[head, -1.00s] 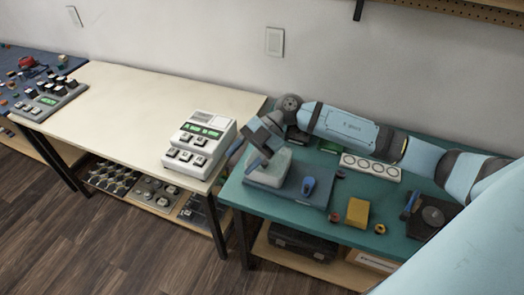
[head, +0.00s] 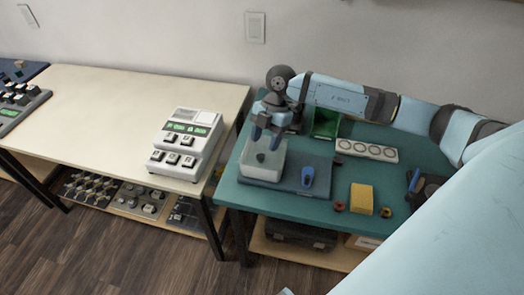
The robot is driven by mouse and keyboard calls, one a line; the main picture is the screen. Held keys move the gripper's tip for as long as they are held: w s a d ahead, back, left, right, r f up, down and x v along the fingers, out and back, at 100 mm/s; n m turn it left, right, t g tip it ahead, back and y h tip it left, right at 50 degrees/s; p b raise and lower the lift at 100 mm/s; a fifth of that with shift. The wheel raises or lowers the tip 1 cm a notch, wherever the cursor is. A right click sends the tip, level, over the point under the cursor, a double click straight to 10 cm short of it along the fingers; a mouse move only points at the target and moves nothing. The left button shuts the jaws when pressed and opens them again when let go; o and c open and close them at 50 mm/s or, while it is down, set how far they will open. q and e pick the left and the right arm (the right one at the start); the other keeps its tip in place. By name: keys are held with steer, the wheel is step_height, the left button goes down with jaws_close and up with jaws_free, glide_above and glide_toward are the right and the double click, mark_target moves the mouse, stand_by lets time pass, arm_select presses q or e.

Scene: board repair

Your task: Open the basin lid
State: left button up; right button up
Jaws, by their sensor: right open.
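The basin (head: 258,174) is a pale grey-white box on the blue-grey mat at the left end of the green table. Its lid (head: 272,158) appears to be on top, with a small dark knob (head: 261,157) near the middle. My right gripper (head: 266,140) is open, pointing down just above the lid, its fingertips above the knob. I cannot tell whether it touches the lid. It seems to hold nothing. My left gripper is not in view.
A blue tool (head: 308,177) lies on the mat (head: 290,195). A yellow sponge (head: 361,199), a strip with round wells (head: 366,150) and a green container (head: 326,123) are on the green table (head: 405,206). A white button device (head: 186,141) stands on the cream table (head: 110,105).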

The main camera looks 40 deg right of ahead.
mark_target(261, 155)
steer(key=shift+x, duration=2.1)
steer(key=shift+c, duration=0.4)
steer(key=shift+r, duration=0.1)
jaws_close()
